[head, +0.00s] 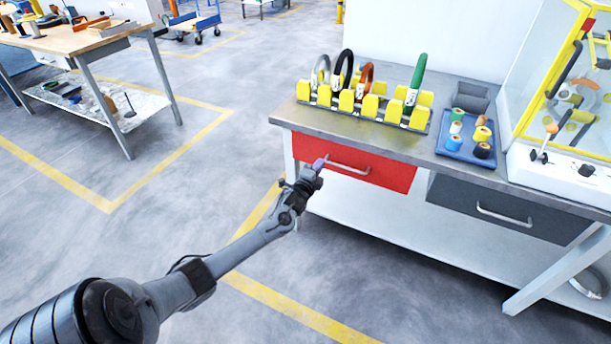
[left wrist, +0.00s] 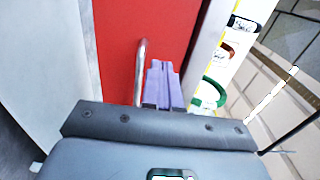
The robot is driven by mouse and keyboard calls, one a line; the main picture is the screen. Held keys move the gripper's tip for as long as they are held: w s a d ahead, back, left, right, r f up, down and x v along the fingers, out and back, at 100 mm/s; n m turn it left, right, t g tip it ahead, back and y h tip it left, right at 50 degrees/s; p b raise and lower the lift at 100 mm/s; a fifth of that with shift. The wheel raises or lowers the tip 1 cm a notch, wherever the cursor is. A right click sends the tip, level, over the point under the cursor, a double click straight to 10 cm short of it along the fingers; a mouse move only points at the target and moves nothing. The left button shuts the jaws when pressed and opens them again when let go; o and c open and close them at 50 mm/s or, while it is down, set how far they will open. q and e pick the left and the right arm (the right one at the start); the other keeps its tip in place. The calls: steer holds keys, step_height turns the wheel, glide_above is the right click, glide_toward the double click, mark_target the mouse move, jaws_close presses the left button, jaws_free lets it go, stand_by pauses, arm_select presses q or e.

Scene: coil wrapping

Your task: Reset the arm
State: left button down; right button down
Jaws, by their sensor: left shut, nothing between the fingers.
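My left gripper (head: 319,163) reaches in from the lower left in the head view, in front of the red drawer (head: 385,172). Its purple fingers (left wrist: 164,85) are together in the left wrist view, with nothing between them. They are beside the drawer's metal handle (left wrist: 141,70), near its left end in the head view; I cannot tell whether they touch it. The red drawer appears shut under the workbench top. My right gripper is not in view.
A yellow rack (head: 365,108) on the workbench holds several coils. Beside it are a blue tray (head: 466,148) of tape rolls, a grey bin (head: 470,96) and a yellow-framed machine (head: 530,80). A dark drawer (head: 470,197) is to the right.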

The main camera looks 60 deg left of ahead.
arm_select(q)
steer(key=f+p+v, duration=0.2)
steer(key=p+v, duration=0.5)
steer(key=v, duration=0.4)
steer(key=s+d+r+n+g+h+p, duration=0.1)
steer(key=s+d+r+g+h+p, duration=0.2)
steer(key=d, duration=0.8)
steer(key=s+d+n+g+h+p, duration=0.1)
steer(key=s+d+h+p, duration=0.2)
steer(key=s+d+p, duration=0.5)
steer(key=s+d+r+n+g+h, duration=0.2)
steer(key=s+d+r+n+g, duration=0.2)
steer(key=s+d+r, duration=0.3)
steer(key=s+d+r+n+g+h, duration=0.1)
steer(key=s+d+r+n+g, duration=0.3)
steer(key=d, duration=0.6)
step_height(320, 180, up, 38)
steer(key=s+p, duration=0.1)
steer(key=p, duration=3.6)
steer(key=shift+s+a, duration=0.25)
